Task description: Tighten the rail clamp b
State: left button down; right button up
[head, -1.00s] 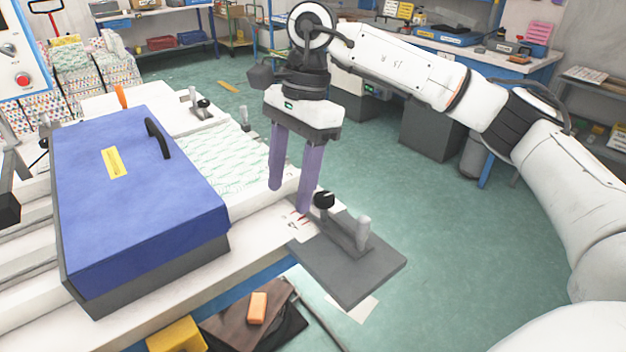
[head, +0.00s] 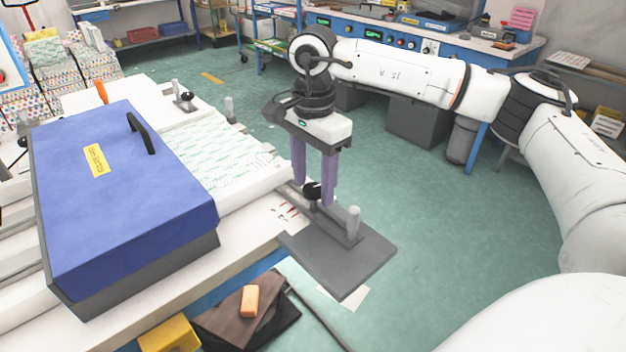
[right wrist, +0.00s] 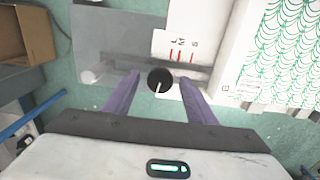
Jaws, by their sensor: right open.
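A clamp with a round black knob (head: 311,190) and a pale grey post (head: 353,224) sits on a dark grey plate (head: 335,268) at the near right end of the work table. No label tells me whether it is rail clamp b. My right gripper (head: 314,192) points down with its two purple fingers around the knob. In the right wrist view the open fingers stand on either side of the black knob (right wrist: 160,79), with visible space between. My left gripper is not in view.
A blue case (head: 125,200) with a black handle covers the near left of the table. White-and-green patterned material (head: 200,150) lies behind it. Another black-knobbed clamp (head: 184,97) stands farther back. The floor to the right is clear.

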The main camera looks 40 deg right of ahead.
jog(key=c, duration=1)
jog(key=shift+c, duration=0.2)
jog(key=shift+m, duration=0.3)
jog(key=m, duration=0.7)
jog(key=m+p, duration=0.1)
jog(key=m, duration=0.3)
jog(key=shift+w, duration=0.1)
jog(key=shift+d+m, duration=0.1)
jog(key=shift+m, duration=1.9)
